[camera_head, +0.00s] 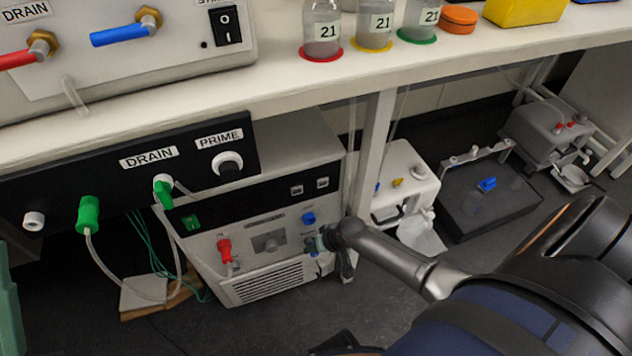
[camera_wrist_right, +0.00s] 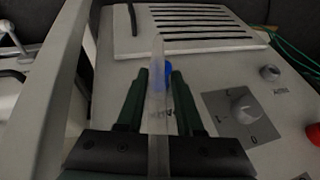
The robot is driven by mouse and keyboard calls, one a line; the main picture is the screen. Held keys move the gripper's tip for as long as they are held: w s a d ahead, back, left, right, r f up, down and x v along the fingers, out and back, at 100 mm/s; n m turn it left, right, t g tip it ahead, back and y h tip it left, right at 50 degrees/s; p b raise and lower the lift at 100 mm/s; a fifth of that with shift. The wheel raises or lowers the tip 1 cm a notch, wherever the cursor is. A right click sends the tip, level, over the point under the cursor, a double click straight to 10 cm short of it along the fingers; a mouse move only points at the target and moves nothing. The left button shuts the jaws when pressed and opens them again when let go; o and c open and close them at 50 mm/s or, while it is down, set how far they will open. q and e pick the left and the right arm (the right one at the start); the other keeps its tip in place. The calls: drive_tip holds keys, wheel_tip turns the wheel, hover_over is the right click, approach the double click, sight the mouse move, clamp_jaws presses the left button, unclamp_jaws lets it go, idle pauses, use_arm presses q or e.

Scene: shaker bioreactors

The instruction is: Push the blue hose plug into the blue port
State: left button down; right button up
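The grey machine (camera_head: 270,195) stands under the bench, with the ports on its front panel. A blue fitting (camera_head: 308,218) shows at the panel's upper right. My right gripper (camera_head: 322,241) is just below and right of it, close to the panel. In the right wrist view, my gripper's green fingers (camera_wrist_right: 157,76) are closed about a blue piece (camera_wrist_right: 168,75), seemingly the hose plug. A translucent hose (camera_wrist_right: 158,130) runs from it toward the camera and partly covers it. The port behind it is hidden, so I cannot tell whether they touch.
A red plug (camera_head: 224,247) and a knob (camera_head: 268,243) are left of my gripper. A white bench leg (camera_head: 373,150) stands close on the right. The bench top (camera_head: 280,95) overhangs the machine. A vented cover (camera_wrist_right: 195,30) lies beyond the fingers.

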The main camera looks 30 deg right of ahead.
clamp_jaws()
drive_tip(key=shift+s+p, duration=0.3)
drive_tip(key=shift+s+a+p, duration=0.15)
drive_tip(key=shift+s+p, duration=0.2)
drive_tip(key=shift+s+p, duration=0.3)
drive_tip(key=shift+s, duration=0.05)
drive_tip(key=shift+s+a+p, duration=0.15)
drive_tip(key=shift+s+p, duration=0.15)
drive_tip(key=shift+s, duration=0.1)
idle(0.4)
